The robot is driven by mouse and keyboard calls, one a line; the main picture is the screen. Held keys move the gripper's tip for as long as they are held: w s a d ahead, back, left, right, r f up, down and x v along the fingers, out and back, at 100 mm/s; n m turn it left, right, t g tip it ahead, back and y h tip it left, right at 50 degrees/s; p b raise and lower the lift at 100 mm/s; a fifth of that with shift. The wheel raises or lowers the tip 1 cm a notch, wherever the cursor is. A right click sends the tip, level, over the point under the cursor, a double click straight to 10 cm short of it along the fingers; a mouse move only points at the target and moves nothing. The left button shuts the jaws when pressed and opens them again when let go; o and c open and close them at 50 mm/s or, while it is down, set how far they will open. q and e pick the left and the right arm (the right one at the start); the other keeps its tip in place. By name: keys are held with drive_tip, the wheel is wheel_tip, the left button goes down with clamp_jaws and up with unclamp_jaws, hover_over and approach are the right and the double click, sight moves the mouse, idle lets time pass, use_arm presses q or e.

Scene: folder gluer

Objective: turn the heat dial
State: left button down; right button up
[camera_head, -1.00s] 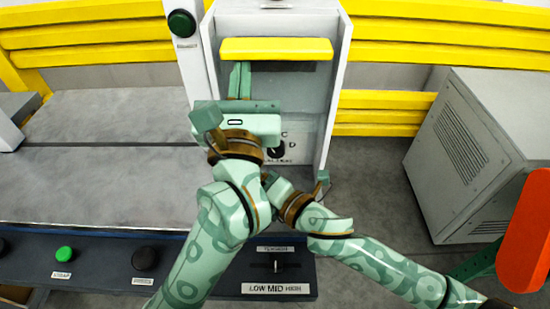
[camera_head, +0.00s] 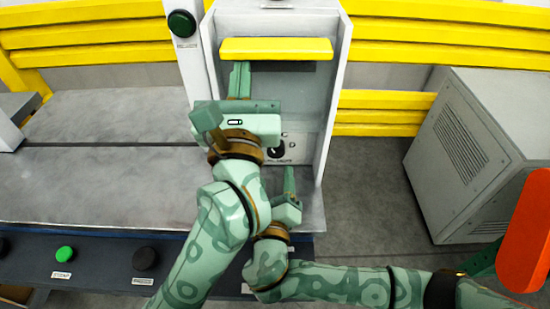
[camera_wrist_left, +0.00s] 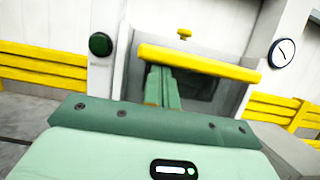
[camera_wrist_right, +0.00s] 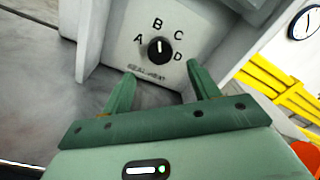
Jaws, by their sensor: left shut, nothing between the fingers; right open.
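The heat dial is a small round black knob (camera_wrist_right: 160,48) on a white panel, ringed by the letters A, B, C and D, with "SEAL HEAT" lettering below. Its white mark points roughly toward B. One finger shows below the dial in the head view. My left gripper (camera_head: 240,72) is shut and empty below the yellow bar (camera_wrist_left: 198,62).
A dark green button (camera_head: 181,23) sits on the white post at left. A grey vented cabinet (camera_head: 470,150) stands at right. The front control strip has a green button (camera_head: 64,254) and a black one (camera_head: 145,258). The grey table (camera_head: 100,180) at left is clear.

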sight(275, 154)
drive_tip(key=w, duration=0.7)
drive_tip(key=shift+d, duration=0.1)
drive_tip(key=c, duration=1)
